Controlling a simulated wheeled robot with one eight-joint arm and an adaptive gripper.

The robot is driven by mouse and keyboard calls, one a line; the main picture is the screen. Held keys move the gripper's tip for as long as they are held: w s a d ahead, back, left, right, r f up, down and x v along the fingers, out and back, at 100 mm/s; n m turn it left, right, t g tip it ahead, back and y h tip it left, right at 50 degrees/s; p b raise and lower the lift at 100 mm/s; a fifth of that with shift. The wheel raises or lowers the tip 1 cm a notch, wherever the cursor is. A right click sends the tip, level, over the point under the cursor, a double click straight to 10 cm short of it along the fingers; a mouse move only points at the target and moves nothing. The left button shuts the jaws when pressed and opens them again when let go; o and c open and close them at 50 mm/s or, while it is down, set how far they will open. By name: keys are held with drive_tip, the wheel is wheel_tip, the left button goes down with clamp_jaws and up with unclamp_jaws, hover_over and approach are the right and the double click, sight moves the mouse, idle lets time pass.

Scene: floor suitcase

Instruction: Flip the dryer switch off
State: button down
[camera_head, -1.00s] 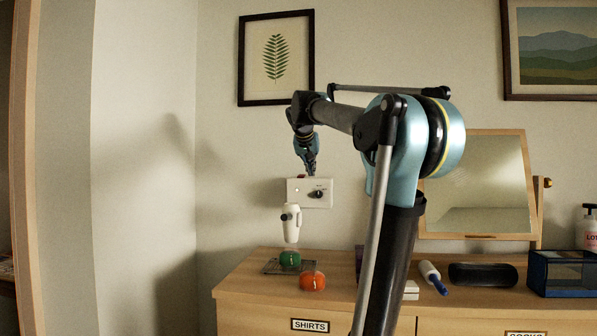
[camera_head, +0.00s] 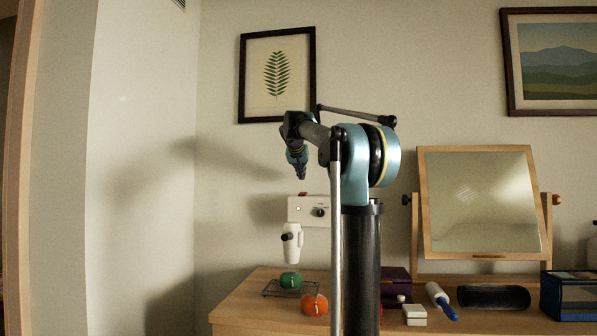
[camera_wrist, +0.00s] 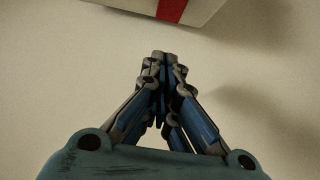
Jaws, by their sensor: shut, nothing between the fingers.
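A white box (camera_head: 309,218) is fixed to the wall, with a dark knob (camera_head: 319,212) and a small lit spot on its front. A red switch (camera_head: 302,194) shows at its top edge. The white dryer (camera_head: 291,246) is just below the box. My gripper (camera_head: 301,176) is shut and empty, pointing down above the box, apart from it in the head view. In the wrist view the closed fingertips (camera_wrist: 161,57) have bare wall behind them. The box's edge with a red strip (camera_wrist: 172,9) is beyond them. The switch's exact position is too small to tell.
Below are a green ball-like item (camera_head: 290,280) on a dark rack and an orange one (camera_head: 314,304) on the wooden dresser (camera_head: 250,309). A mirror (camera_head: 484,200) stands to the right. The wall around my gripper is clear.

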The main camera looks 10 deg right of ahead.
hover_over(302, 193)
wheel_tip(302, 193, down, 4)
drive_tip(key=shift+d+f, duration=0.1)
drive_tip(key=shift+w+f, duration=0.15)
drive_tip(key=shift+f, duration=0.45)
